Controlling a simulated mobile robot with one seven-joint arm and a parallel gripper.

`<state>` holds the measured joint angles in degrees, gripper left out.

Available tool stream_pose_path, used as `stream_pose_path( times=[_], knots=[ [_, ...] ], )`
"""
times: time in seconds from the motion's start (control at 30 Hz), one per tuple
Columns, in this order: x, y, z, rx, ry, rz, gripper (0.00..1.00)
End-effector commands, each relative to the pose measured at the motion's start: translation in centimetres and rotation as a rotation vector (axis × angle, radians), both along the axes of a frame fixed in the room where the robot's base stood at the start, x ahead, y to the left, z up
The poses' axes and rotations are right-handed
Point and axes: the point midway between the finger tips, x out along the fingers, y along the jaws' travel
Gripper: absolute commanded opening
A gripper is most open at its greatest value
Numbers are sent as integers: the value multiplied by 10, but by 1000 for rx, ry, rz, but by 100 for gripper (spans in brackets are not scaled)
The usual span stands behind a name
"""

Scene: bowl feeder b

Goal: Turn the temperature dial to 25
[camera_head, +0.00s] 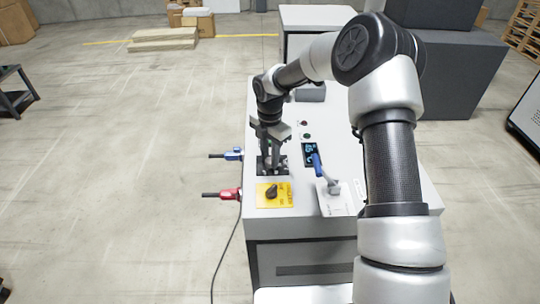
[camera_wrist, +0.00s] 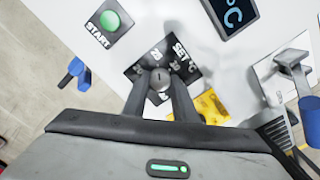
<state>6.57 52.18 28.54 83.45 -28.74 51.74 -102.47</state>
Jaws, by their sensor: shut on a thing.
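The temperature dial (camera_wrist: 160,77) is a small grey round knob on a black square plate (camera_wrist: 139,70) marked "SET °C". Some white numbers show around it, but their exact values and the pointer's setting are hard to read. My gripper (camera_wrist: 160,88) has a finger on each side of the knob and is shut on it. In the head view my gripper (camera_head: 270,150) reaches down onto the black plate (camera_head: 265,170), and the knob is hidden there. The dark display (camera_head: 309,154) with blue characters is right of it; only "°C" is clear in the wrist view.
A yellow plate (camera_head: 264,201) with a black knob lies just in front of the dial. A blue-handled lever (camera_head: 318,165) stands to the right. The green START button (camera_wrist: 109,21) is near the dial. Blue (camera_head: 233,155) and red (camera_head: 230,194) connectors stick out from the left edge.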

Motion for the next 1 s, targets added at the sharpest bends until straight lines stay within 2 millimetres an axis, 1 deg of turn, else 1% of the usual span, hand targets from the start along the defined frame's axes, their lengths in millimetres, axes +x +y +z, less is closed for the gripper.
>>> stream_pose_path(
  times=[0.2,0.57,0.6,0.67,0.7,1.0],
  knots=[
    [1,0,1,1,-3,34,3],
    [1,0,1,1,-3,37,3],
    [1,0,1,1,-3,37,27],
    [1,0,1,1,-3,37,37],
    [1,0,1,1,-3,37,44],
    [0,0,1,0,-1,37,44]
  ],
)
